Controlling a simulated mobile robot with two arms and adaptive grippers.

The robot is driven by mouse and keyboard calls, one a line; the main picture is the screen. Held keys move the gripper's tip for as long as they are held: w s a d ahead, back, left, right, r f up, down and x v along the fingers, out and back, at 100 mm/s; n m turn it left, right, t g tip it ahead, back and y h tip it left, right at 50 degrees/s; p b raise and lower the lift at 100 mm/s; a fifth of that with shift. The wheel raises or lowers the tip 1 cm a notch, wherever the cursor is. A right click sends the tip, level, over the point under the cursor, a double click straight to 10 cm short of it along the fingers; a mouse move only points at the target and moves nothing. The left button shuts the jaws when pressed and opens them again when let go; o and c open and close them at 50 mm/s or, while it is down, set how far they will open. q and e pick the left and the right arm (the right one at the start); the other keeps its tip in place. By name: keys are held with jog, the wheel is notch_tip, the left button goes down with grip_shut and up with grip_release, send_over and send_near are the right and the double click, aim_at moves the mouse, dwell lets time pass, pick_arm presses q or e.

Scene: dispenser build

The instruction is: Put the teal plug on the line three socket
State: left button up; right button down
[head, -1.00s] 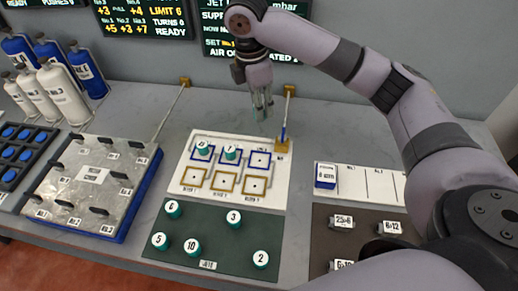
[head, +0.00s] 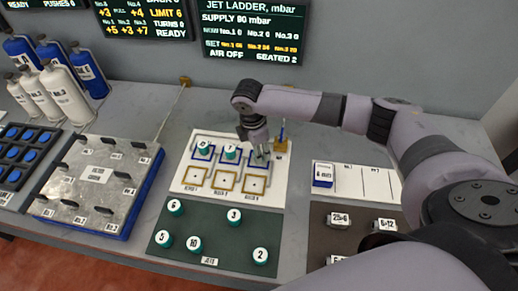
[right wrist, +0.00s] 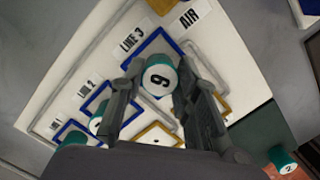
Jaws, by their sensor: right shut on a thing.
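My right gripper (head: 259,157) is shut on a teal plug with a white top (right wrist: 159,76), whose number looks like 9. In the right wrist view the plug sits between the fingers (right wrist: 153,92), over the blue-framed line three socket (right wrist: 165,38). In the head view this socket (head: 260,183) is the rightmost of the back row, partly hidden by the gripper. I cannot tell whether the plug touches it. Two teal plugs stand on the line one (head: 203,148) and line two (head: 230,152) sockets. My left gripper is not in view.
A green mat (head: 215,222) in front holds several numbered teal plugs. Tan-framed sockets (head: 227,184) form the board's front row. A brass block with a blue-handled post (head: 281,145) stands close behind the gripper. A metal plate (head: 95,175) lies left. A wall screen (head: 253,30) reads SEATED 2.

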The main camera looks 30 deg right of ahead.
jog(key=shift+f, duration=0.1)
jog(key=c, duration=1.2)
grip_release()
jog(key=r, duration=0.4)
jog(key=a+r+b, duration=0.1)
jog(key=r, duration=0.3)
jog(key=r+b, duration=0.1)
jog(key=r, duration=0.3)
jog(key=shift+a, duration=0.3)
